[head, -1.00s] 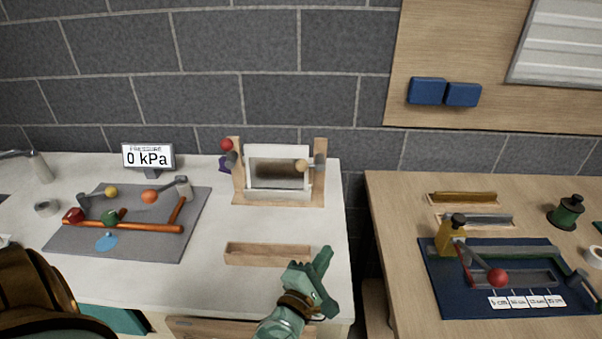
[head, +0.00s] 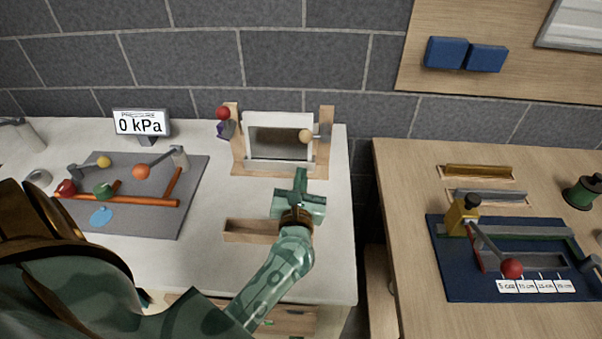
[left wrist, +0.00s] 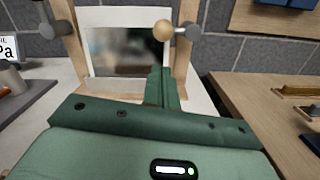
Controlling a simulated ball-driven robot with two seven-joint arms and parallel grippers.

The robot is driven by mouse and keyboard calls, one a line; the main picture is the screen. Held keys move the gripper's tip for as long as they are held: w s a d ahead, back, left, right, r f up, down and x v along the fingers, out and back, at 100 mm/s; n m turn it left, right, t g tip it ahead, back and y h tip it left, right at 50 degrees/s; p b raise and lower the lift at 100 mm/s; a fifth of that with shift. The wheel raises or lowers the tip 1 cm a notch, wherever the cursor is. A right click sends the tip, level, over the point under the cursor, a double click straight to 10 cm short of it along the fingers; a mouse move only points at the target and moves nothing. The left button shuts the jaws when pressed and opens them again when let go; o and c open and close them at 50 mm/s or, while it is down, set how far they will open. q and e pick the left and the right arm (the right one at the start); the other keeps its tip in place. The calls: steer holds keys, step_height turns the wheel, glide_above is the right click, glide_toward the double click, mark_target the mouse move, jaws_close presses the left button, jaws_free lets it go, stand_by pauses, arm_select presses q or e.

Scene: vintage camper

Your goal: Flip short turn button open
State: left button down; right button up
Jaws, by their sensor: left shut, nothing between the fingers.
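A white-framed panel (head: 250,122) with a dark middle stands upright between two wooden posts on the white counter. A turn button with a tan ball (head: 305,136) sits at the right post, its ball in front of the panel's right edge; it also shows in the left wrist view (left wrist: 162,31). A red ball (head: 223,113) is at the left post, away from the panel's front. My left gripper (head: 300,173) is shut and empty in front of the panel, below the tan ball; its fingertips (left wrist: 166,72) show apart from the ball in the left wrist view.
A shallow wooden tray (head: 248,237) lies on the counter left of my left forearm. A grey board (head: 150,215) with coloured balls and a pressure display (head: 142,123) are further left. A wooden table with a blue board (head: 460,285) stands to the right, across a gap.

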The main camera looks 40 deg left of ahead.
arm_select(q)
steer(key=x, duration=0.7)
steer(key=shift+w+a, duration=0.2)
steer(key=shift+w, duration=0.1)
arm_select(e)
steer(key=shift+w+a, duration=0.2)
steer(key=shift+a, duration=0.3)
steer(key=shift+d+r, duration=0.1)
steer(key=shift+d, duration=0.15)
arm_select(q)
steer(key=shift+s+r+m+p, duration=0.1)
steer(key=shift+r+m+p, duration=0.1)
steer(key=shift+m+p, duration=0.3)
arm_select(e)
steer(key=shift+w+r, duration=0.1)
steer(key=shift+r, duration=0.35)
arm_select(q)
steer(key=shift+a+r+m+p, duration=0.2)
steer(key=shift+m+p, duration=0.1)
steer(key=shift+p, duration=0.15)
arm_select(e)
steer(key=shift+r, duration=0.45)
